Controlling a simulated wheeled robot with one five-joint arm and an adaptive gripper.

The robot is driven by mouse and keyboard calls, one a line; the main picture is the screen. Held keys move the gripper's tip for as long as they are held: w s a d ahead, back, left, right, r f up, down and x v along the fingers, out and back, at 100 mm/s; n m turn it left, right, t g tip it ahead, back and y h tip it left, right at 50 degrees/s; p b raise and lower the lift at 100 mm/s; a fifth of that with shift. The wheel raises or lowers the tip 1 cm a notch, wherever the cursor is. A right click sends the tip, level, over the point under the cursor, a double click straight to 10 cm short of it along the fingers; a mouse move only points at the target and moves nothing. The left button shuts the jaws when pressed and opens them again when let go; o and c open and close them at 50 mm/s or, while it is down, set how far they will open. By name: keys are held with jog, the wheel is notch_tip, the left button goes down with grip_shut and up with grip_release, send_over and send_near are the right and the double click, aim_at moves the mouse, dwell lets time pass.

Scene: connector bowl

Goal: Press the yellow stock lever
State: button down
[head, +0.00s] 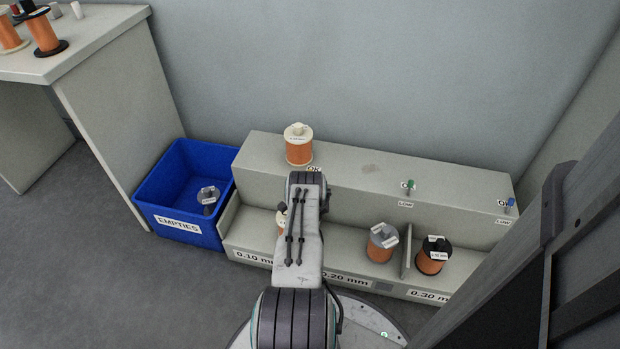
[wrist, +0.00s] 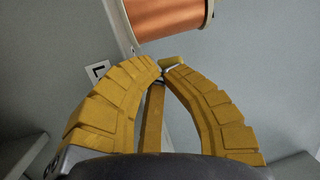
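In the wrist view, my gripper (wrist: 162,72) has its two yellow ribbed fingers closed, with the tips together or nearly so and nothing seen held. A small dull-yellow piece, which looks like the tip of the yellow stock lever (wrist: 173,63), shows just beyond the fingertips. Whether they touch it I cannot tell. A copper-orange spool is close behind it, at the top of the wrist view (wrist: 165,15). In the head view my arm hides the gripper and the yellow lever; an OK label shows beside the arm.
A stepped grey rack (head: 440,190) carries a green lever (head: 410,185) and a blue lever (head: 510,203) to the right. Its lower step holds a grey-topped spool (head: 382,241) and a black-flanged spool (head: 434,256). A blue EMPTIES bin (head: 160,190) stands left, beside a table (head: 85,60).

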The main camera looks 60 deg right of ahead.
jog(key=shift+w+d+r+m+g+y+p, duration=0.25)
jog(key=shift+d+r+g+y+p, duration=0.45)
jog(key=shift+y+p, duration=0.75)
jog(key=shift+d+r+y, duration=0.1)
jog(key=shift+r+y, duration=0.1)
jog(key=shift+y, duration=0.05)
jog(key=shift+f+m, duration=0.1)
jog(key=shift+m, duration=0.15)
jog(key=shift+f, duration=0.15)
